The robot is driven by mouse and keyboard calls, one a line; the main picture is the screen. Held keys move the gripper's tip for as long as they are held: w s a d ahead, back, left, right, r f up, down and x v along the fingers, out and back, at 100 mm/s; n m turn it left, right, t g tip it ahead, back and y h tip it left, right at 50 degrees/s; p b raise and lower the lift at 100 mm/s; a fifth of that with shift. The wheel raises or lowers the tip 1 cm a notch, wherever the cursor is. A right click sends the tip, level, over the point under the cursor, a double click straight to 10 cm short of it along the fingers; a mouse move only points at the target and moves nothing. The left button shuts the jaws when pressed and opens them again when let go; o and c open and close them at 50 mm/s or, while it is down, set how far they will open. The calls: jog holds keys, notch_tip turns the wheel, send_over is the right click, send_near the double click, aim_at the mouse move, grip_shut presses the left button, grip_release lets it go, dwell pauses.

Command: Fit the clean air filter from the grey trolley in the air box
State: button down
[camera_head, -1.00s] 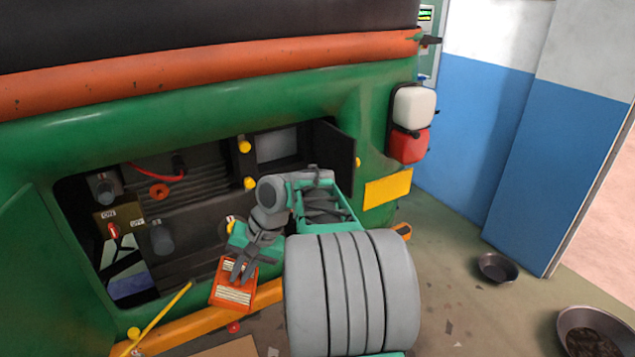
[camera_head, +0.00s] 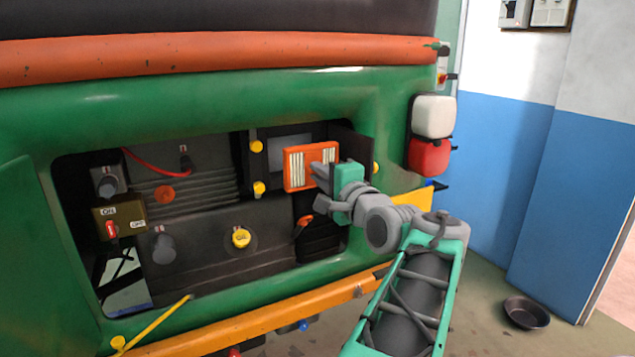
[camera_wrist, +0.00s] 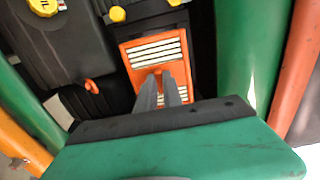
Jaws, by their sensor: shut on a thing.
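The air filter, an orange frame with pale pleats (camera_head: 297,172), is upright in front of the engine bay's right part. It also fills the middle of the wrist view (camera_wrist: 150,48). My gripper (camera_head: 320,172) is shut on the filter at its middle; its grey fingers show in the wrist view (camera_wrist: 162,80). The air box (camera_head: 275,150) is a dark box with a grey opening, partly hidden behind the filter. The filter covers the right of that opening; I cannot tell how far apart they are. The grey trolley is not in view.
Yellow knobs (camera_head: 256,146) sit beside the air box. A dark open lid (camera_head: 352,143) stands at its right. An orange handle (camera_head: 304,226) and a yellow cap (camera_head: 240,237) are below. The green body edge frames the bay.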

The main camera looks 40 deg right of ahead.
jog(key=p+x, duration=0.3)
jog(key=x, duration=0.7)
jog(key=shift+w, duration=0.35)
jog(key=shift+w, duration=0.4)
dwell(2.2)
jog(key=c, duration=1.4)
grip_release()
jog(key=shift+c, duration=0.8)
